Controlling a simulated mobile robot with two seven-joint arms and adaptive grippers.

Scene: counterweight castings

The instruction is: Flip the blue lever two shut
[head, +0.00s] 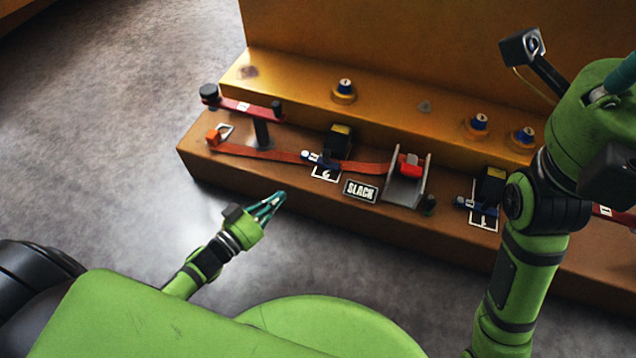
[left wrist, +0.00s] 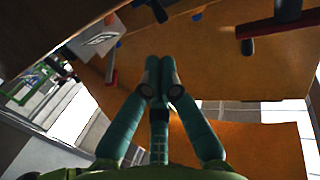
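My left gripper (head: 279,200) is off the bench's front edge, below and left of the first lever, touching nothing. Its teal fingertips meet in the left wrist view (left wrist: 161,88). My right gripper's fingers are mostly hidden at the right edge.
A red strap (head: 262,153) runs along the bench to a grey bracket (head: 406,185). A SLACK plate (head: 361,190) is near the front edge. A red bar with black knobs (head: 243,107) stands at left. My right arm covers the bench's right part. Grey floor is clear at left.

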